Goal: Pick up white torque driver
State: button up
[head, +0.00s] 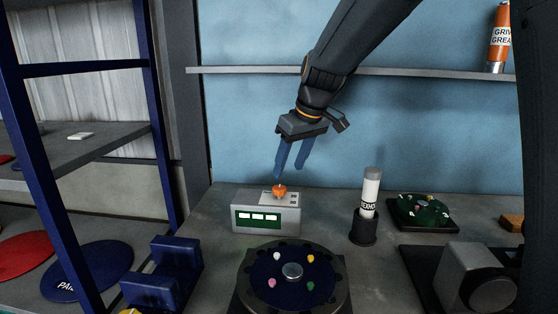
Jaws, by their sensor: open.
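My gripper (289,172) is open and empty, with its two blue fingers pointing down above a grey box-shaped device. No thing is plainly recognizable as the white torque driver. A small white knob (277,256) shows on the dark blue round holder (256,285) at the front, among yellow, pink and green knobs; anything below it is hidden. A white upright cylinder (371,188) with a dark lettered label stands in a black cup (363,230), to the right of and apart from my gripper.
The grey device (265,221) has lit windows and a small orange item (279,191) on top, just below my fingers. A green round piece (424,211) sits at right. A blue bracket (165,272) and a blue-framed shelf (65,68) stand left. A wall shelf (420,73) runs behind.

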aim_at(372, 176)
jog(key=k, duration=1)
